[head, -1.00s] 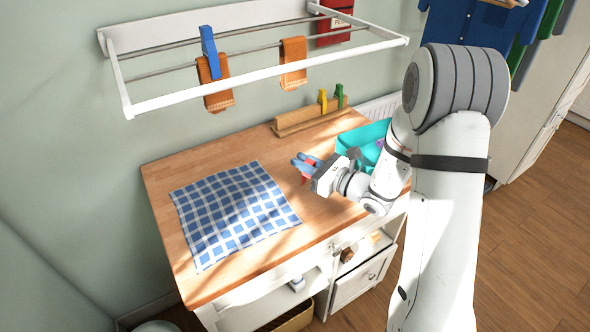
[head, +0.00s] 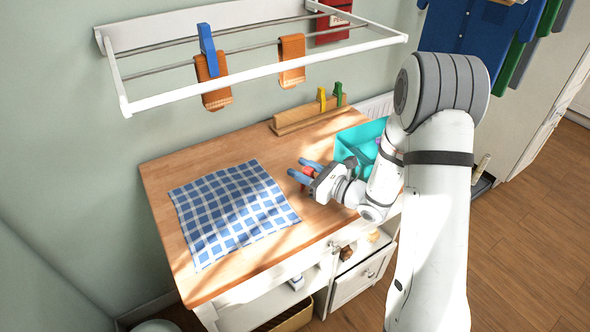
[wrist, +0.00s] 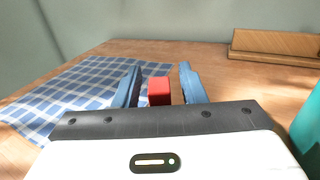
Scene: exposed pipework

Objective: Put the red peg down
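The red peg (head: 307,171) is on the wooden tabletop (head: 240,155), right of the checked cloth. In the wrist view the red peg (wrist: 159,91) shows as a small block between the two blue fingers. My gripper (head: 305,171) is low over the table with its fingers spread around the peg. In the wrist view my gripper (wrist: 157,85) shows a gap between each finger and the peg. The peg's lower part is hidden in the wrist view.
A blue checked cloth (head: 230,210) lies to the left. A teal tray (head: 373,129) stands close behind my wrist on the right. A wooden rail (head: 290,122) with yellow and green pegs is at the back. A wall drying rack (head: 262,70) hangs above.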

